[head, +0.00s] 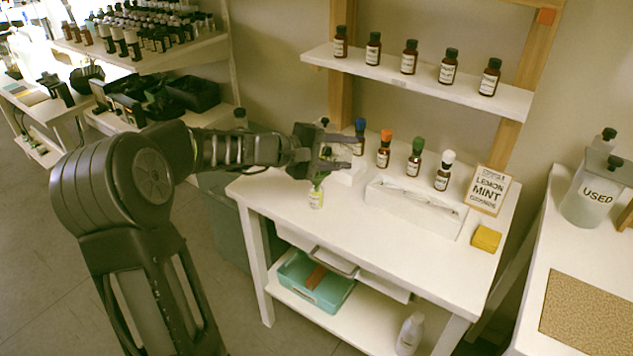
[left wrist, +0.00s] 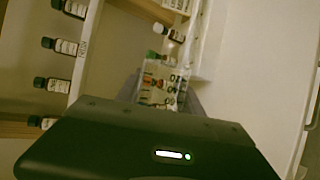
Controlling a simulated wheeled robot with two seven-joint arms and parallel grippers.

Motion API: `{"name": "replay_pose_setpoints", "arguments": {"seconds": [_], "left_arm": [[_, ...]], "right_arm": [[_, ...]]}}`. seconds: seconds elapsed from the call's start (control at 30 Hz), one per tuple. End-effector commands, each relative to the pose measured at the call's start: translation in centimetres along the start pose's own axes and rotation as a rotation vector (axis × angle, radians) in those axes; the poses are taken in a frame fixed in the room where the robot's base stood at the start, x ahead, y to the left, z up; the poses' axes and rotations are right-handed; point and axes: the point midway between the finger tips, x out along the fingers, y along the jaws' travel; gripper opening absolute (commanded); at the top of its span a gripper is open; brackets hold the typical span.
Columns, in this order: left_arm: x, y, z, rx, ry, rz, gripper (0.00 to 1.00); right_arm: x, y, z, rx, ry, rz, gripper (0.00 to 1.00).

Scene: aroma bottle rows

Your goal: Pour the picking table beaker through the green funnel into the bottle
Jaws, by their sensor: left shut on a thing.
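My left gripper (head: 322,158) is above the back left part of the white table and is shut on a clear beaker. The beaker (left wrist: 163,86) shows see-through with dark marks in the left wrist view, in front of the gripper body; in the head view it is hard to make out. I cannot tell whether liquid is flowing. My right gripper is not in view.
Bottles with blue (head: 360,136), orange (head: 384,149), green (head: 415,157) and white (head: 445,170) caps stand behind a white rack (head: 412,208). A lemon mint card (head: 489,190) and yellow sponge (head: 486,238) are at right. Brown bottles line the shelf (head: 420,82) above.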

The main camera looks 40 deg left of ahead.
Motion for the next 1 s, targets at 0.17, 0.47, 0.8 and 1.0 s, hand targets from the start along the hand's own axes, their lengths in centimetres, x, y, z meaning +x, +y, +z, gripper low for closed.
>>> {"name": "replay_pose_setpoints", "arguments": {"seconds": [0.17, 0.47, 0.8, 1.0], "left_arm": [[-0.01, 0.06, -0.03, -0.021, -0.009, 0.009, 0.03], [-0.08, 0.20, -0.02, -0.035, -0.016, 0.015, 0.03], [-0.09, 0.19, -0.03, -0.035, -0.016, 0.015, 0.03], [-0.07, 0.18, -0.02, -0.032, -0.015, 0.014, 0.03]], "right_arm": [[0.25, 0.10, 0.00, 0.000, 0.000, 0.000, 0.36], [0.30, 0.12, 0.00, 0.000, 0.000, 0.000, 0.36], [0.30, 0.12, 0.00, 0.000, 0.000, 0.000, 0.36], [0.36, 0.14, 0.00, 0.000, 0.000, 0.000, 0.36]]}}
